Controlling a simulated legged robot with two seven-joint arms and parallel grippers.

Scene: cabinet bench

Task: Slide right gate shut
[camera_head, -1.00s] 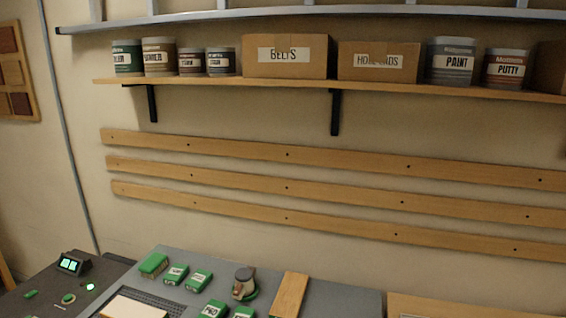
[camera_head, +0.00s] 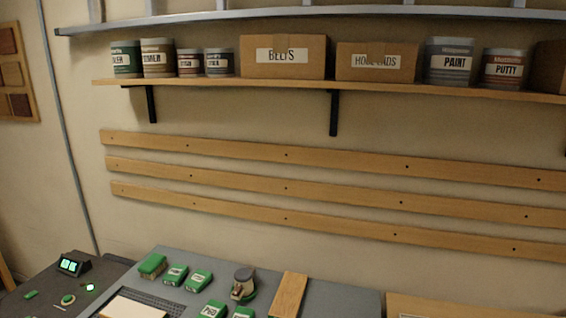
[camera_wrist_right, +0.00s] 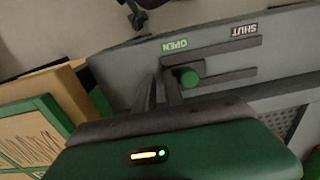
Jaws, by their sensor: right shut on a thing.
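In the right wrist view, a grey panel (camera_wrist_right: 120,62) has two dark slots and the labels OPEN (camera_wrist_right: 175,45) and SHUT (camera_wrist_right: 243,31). A round green knob (camera_wrist_right: 188,78) sits at the slots' left end, on the OPEN side. My right gripper (camera_wrist_right: 165,82) reaches up to the panel with its dark fingers at the knob. It is shut on the knob, though the exact contact is partly hidden. The head view shows neither gripper nor the gate. My left gripper is out of view.
The head view shows a grey bench (camera_head: 340,300) with green boxes (camera_head: 176,275), a wooden strip (camera_head: 289,296) and a small device (camera_head: 243,283). A shelf (camera_head: 350,91) with boxes and cans is above. A green-framed board (camera_wrist_right: 35,135) lies left in the wrist view.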

